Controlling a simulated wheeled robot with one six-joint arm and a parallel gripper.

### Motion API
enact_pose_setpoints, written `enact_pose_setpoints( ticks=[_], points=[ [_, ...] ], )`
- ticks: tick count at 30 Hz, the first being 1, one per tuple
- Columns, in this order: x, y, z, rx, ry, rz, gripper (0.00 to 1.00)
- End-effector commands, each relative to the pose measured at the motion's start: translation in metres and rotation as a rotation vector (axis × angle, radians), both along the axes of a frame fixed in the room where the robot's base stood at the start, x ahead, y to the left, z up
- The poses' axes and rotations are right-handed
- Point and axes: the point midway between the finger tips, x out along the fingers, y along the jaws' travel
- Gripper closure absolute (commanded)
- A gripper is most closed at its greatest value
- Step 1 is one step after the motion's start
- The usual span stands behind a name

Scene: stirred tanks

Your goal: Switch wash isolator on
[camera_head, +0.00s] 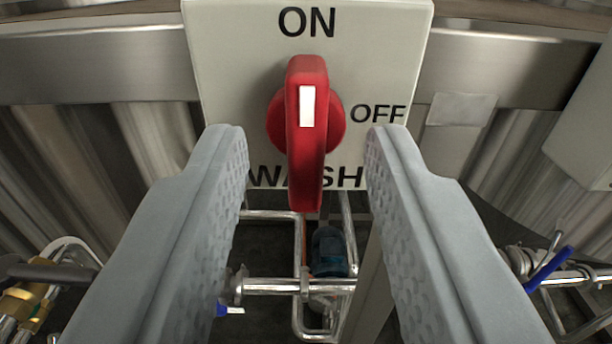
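The wash isolator is a pale grey box (225,55) with a red rotary switch (306,150) on its front. ON is printed above the switch, OFF to its right and WASH below it, partly hidden by the switch handle and my gripper. The red handle stands upright, with its white mark (307,105) at the top toward ON. My gripper (305,150) is open, with one grey finger on each side of the handle. Gaps show between both fingers and the handle, and I see no contact.
A metal rail (95,65) runs behind the box. Steel pipes (290,286) and a dark blue part (329,252) are below. A valve with a blue lever (548,268) is at the lower right, and brass fittings (28,305) at the lower left. Another grey box (590,125) stands right.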

Motion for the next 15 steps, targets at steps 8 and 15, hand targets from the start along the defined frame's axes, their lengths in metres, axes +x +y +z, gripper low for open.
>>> enact_pose_setpoints(
  ticks=[8, 15],
  points=[
    [-0.049, 0.0, 0.001, 0.0, -0.002, 0.0, 0.66],
    [-0.089, 0.0, 0.001, 0.0, -0.002, 0.0, 0.66]
  ],
)
